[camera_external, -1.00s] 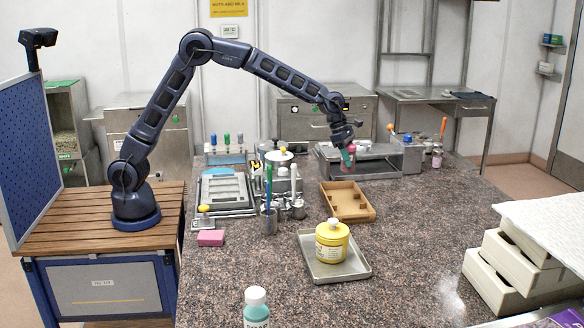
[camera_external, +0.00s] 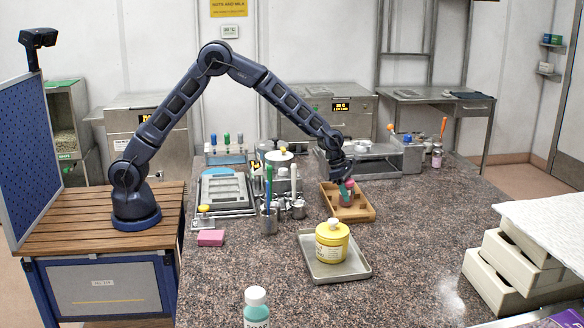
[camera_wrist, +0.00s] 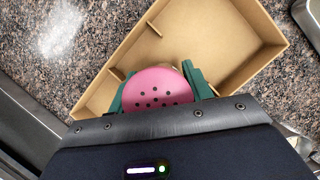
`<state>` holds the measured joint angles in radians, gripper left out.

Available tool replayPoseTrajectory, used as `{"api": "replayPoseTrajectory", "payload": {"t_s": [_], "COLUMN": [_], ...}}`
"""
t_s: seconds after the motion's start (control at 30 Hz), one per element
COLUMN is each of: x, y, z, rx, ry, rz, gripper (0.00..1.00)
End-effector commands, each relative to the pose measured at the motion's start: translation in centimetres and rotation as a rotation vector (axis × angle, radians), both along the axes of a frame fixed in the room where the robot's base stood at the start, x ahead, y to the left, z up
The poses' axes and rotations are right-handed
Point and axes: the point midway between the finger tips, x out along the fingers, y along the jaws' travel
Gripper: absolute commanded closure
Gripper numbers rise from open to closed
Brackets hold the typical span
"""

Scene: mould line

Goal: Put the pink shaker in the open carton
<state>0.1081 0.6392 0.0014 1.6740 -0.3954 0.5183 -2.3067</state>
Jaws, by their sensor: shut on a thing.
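The pink shaker (camera_external: 347,186) is held by my gripper (camera_external: 346,193) at the open carton. In the wrist view its round pink top with dark holes (camera_wrist: 155,90) sits between the two green fingers of my gripper (camera_wrist: 158,88). The open carton (camera_external: 366,214) is a shallow brown cardboard box on the granite worktop. In the wrist view the carton (camera_wrist: 210,35) lies under and around the shaker, with low dividers inside. The shaker is over or in the carton's near part; I cannot tell whether its base touches the floor.
A yellow jar (camera_external: 332,242) stands on a metal tray (camera_external: 352,270) in front of the carton. A metal cup (camera_external: 268,220) with pens is to its left. A steel unit (camera_external: 370,168) stands behind it. The worktop right of the carton is clear.

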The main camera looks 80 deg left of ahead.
Motion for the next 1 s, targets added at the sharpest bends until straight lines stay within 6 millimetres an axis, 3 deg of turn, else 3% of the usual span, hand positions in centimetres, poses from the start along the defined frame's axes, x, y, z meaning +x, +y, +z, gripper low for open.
{"api": "replayPoseTrajectory", "payload": {"t_s": [0.4, 0.43, 0.5, 0.53, 0.83, 1.0], "x": [0.0, 0.0, 0.0, 0.0, 0.0, -0.4], "y": [0.0, 0.0, 0.0, 0.0, 0.0, 0.2], "z": [-0.5, -0.5, -0.5, -0.5, -0.3, 1.1], "rx": [-0.001, -0.001, -0.001, -0.001, 0.000, 0.001], "ry": [-0.001, -0.001, -0.001, -0.001, -0.001, -0.003], "rz": [0.000, 0.000, 0.000, 0.000, -0.001, 0.000], "gripper": [0.76, 0.44, 0.31, 0.28, 0.28, 0.28]}}
